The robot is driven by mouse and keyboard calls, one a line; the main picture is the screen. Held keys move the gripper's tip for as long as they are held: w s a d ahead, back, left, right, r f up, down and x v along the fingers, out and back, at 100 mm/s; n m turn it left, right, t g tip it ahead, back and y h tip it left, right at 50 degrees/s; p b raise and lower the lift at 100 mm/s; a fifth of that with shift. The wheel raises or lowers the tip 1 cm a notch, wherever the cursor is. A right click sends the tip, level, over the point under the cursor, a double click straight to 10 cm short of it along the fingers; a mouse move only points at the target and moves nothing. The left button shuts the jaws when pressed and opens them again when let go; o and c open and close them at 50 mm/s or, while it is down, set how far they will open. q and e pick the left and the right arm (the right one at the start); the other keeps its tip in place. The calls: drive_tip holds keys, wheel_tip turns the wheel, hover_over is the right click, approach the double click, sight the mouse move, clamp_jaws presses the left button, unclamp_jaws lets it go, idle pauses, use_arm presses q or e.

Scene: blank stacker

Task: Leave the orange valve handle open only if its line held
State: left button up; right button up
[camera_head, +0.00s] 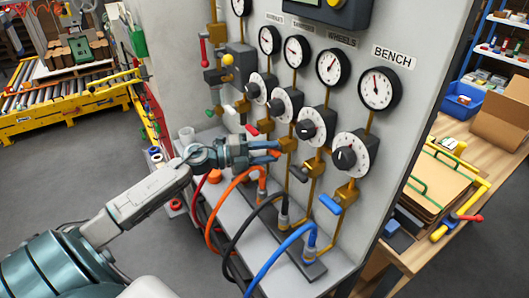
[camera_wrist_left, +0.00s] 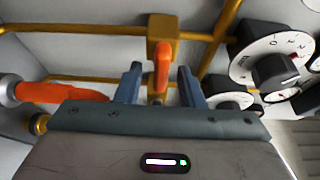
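The orange valve handle (camera_wrist_left: 162,62) stands between the two fingers of my left gripper in the left wrist view, with a gap on each side. It lies crosswise in the picture to the brass pipe (camera_wrist_left: 200,37). My left gripper (camera_wrist_left: 160,84) is open; in the head view the same gripper (camera_head: 268,151) reaches the panel from the left, and its fingers largely hide the orange handle. The gauges above include one (camera_head: 298,50) over the middle lines; its needle is too small to read surely. My right gripper is not in view.
Black knobs on white dials, such as one (camera_head: 354,157), sit above. An orange hose (camera_head: 215,207), black hose (camera_head: 238,236) and blue hose (camera_head: 270,258) loop below.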

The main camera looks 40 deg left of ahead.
use_arm(q)
drive_tip(key=shift+a, duration=0.1)
drive_tip(key=shift+s+a, duration=0.15)
drive_tip(key=shift+s, duration=0.1)
drive_tip(key=b+v, duration=0.1)
drive_tip(key=v, duration=0.2)
drive_tip(key=shift+s+a, duration=0.15)
drive_tip(key=p, duration=0.4)
approach(270, 152)
drive_tip(key=shift+s+a+r, duration=0.15)
drive_tip(key=shift+s+a, duration=0.35)
